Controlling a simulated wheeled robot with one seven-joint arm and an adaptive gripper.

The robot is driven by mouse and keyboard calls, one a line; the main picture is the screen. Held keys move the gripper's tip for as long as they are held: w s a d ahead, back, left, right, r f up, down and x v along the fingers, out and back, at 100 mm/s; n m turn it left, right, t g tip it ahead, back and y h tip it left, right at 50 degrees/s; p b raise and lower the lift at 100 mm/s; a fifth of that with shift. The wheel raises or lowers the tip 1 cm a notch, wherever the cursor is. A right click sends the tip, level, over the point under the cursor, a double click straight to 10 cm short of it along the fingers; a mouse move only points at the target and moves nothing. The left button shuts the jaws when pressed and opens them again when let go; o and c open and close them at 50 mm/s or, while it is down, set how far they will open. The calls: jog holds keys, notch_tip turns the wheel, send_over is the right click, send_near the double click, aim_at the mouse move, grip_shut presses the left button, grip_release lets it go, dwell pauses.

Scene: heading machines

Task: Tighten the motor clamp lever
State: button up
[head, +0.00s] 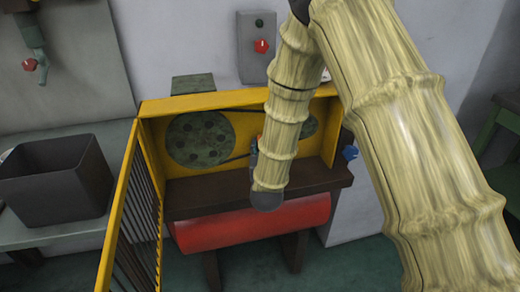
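The machine has an open yellow belt guard (209,101). Inside it are a large green pulley (199,139) with holes, a dark belt (238,156) and a smaller green pulley (309,126), partly hidden by my arm. A small blue part (350,153) sticks out at the guard's right side; I cannot tell whether it is the motor clamp lever. A bit of red and blue shows beside my arm's left edge, too small to identify. My arm comes down from the top right across the machine, ending in front of the guard. My gripper's fingers are hidden.
The barred yellow guard door (130,225) stands open on the left. A red tank (250,222) lies under the brown ledge (210,196). A dark bin (55,182) sits on the left bench. A grey box with a red knob (258,48) is on the wall.

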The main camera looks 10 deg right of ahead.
jog(key=shift+o, duration=0.3)
jog(key=shift+s+a, duration=0.1)
jog(key=shift+s, duration=0.05)
jog(key=shift+s, duration=0.35)
jog(key=s+a, duration=0.1)
jog(key=s, duration=1)
jog(key=shift+a+r, duration=0.2)
jog(key=shift+r, duration=0.2)
jog(key=shift+f, duration=0.1)
jog(key=s+d+f+g+y+p, duration=0.1)
jog(key=s+d+f+g+p, duration=0.2)
jog(key=s+f+g, duration=0.55)
jog(key=s+d+f+g+p, duration=0.1)
jog(key=s+d+f+p, duration=0.35)
jog(key=f, duration=0.85)
jog(key=s+d+f+g+p, duration=0.1)
jog(key=s+f+g, duration=0.2)
jog(key=s, duration=0.9)
jog(key=s+d+f+g+y, duration=0.1)
jog(key=s+f+g, duration=0.3)
jog(key=s, duration=0.8)
jog(key=shift+s+d+f+n+p, duration=0.2)
jog(key=shift+d+n+p, duration=0.2)
jog(key=shift+d, duration=0.05)
